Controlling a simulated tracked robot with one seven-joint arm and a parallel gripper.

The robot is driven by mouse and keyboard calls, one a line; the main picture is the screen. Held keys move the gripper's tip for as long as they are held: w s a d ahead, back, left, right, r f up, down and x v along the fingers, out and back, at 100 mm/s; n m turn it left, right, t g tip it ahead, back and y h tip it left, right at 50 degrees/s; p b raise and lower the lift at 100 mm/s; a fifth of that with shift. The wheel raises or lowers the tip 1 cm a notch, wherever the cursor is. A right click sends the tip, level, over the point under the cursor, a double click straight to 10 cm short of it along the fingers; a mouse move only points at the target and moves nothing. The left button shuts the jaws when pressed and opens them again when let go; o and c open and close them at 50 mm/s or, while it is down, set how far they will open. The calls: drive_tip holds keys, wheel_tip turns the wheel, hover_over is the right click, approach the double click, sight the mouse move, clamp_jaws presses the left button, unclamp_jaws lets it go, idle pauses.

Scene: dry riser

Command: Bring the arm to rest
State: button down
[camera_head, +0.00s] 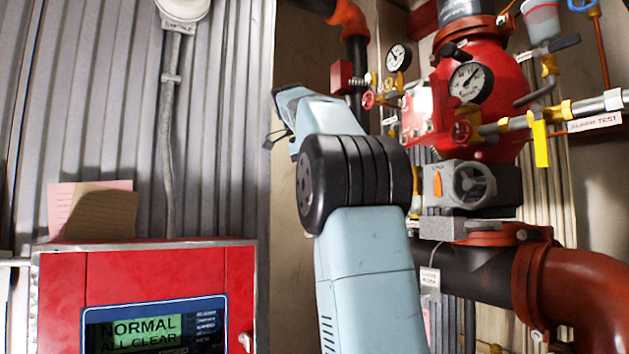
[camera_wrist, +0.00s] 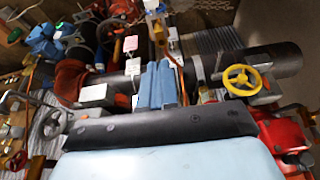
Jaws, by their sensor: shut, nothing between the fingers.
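My arm (camera_head: 365,260) rises light blue in the middle of the head view, bending at a black ribbed joint (camera_head: 355,180). Its upper part leans up and left, and the gripper cannot be made out there. In the wrist view my gripper (camera_wrist: 158,70) shows as two light blue fingers close together beyond a black bar. It is shut and empty. Pipes and fittings lie behind the fingers; I cannot tell how far away they are.
A red panel reading NORMAL ALL CLEAR (camera_head: 70,290) stands at left. Red valve (camera_head: 510,85), gauges (camera_head: 471,83) and a large red pipe (camera_head: 580,280) crowd the right. The wrist view shows a yellow handwheel (camera_wrist: 242,80) right of the fingers.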

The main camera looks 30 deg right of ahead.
idle(0.4)
drive_tip(key=s+a+f+n+t+y, duration=0.1)
drive_tip(key=s+a+f+n, duration=0.5)
drive_tip(key=f, duration=0.6)
drive_tip(key=s+a+f+n+t+y, duration=0.1)
drive_tip(key=s+a+f+n+t, duration=0.2)
drive_tip(key=s+a+f+n, duration=0.3)
drive_tip(key=s+a+f+n+t+y, duration=0.1)
drive_tip(key=s+a+f+n, duration=0.5)
drive_tip(key=s+f, duration=0.6)
wheel_tip(320, 180, down, 6)
drive_tip(key=shift+s+a+r+n+t+y, duration=0.2)
drive_tip(key=shift+a+n+t+y, duration=0.2)
drive_tip(key=shift+a+y, duration=0.15)
